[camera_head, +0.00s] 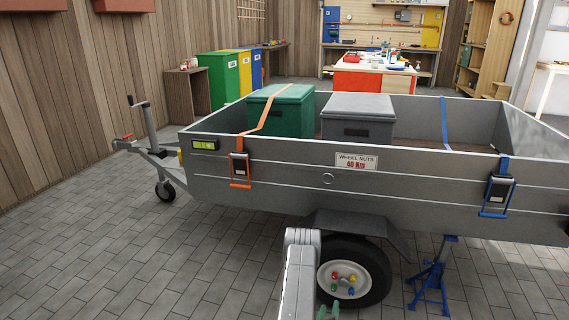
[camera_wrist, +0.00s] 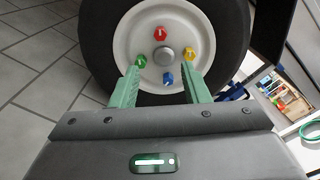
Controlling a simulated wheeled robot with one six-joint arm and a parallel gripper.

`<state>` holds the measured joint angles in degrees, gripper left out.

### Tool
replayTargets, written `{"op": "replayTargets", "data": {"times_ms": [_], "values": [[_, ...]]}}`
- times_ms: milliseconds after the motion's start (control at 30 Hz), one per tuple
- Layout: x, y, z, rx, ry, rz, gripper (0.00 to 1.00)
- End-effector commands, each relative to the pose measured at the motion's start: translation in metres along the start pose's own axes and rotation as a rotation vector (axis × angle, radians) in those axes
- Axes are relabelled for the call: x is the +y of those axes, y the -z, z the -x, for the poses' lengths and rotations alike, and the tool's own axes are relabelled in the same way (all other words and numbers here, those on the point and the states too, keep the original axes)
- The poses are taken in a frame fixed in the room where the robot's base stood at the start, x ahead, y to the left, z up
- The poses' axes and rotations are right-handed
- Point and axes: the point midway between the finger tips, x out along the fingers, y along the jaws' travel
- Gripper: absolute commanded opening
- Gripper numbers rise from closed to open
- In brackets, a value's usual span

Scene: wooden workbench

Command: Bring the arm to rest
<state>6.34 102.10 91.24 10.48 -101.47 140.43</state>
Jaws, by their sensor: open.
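My gripper (camera_wrist: 158,85) is open in the wrist view. Its two green fingers stand apart in front of the trailer's wheel (camera_wrist: 102,35), with nothing seen between them except the wheel hub behind. The white rim carries a red, a yellow, a blue and a green nut around a grey hub cap. In the head view my arm rises in front of the wheel (camera_head: 378,272), and only a small green part of the gripper shows at the bottom edge.
A grey trailer (camera_head: 270,180) fills the middle, holding a green box (camera_head: 285,112) and a grey box (camera_head: 357,118). A blue jack stand (camera_head: 431,280) is right of the wheel. A tray of parts (camera_wrist: 285,95) shows at right in the wrist view. The paved floor at left is clear.

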Motion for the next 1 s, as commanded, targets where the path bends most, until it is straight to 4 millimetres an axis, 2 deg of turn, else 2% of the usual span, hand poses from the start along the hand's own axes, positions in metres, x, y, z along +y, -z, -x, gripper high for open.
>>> {"op": "replayTargets", "data": {"times_ms": [33,100,700,1000], "values": [[-0.001,-0.001,0.009,0.002,-0.004,0.001,0.42],[0.001,0.001,-0.013,-0.004,0.006,-0.002,0.42],[0.001,0.001,-0.134,-0.005,0.005,-0.001,0.42],[-0.002,-0.001,-0.134,-0.001,0.005,0.235,0.42]]}}
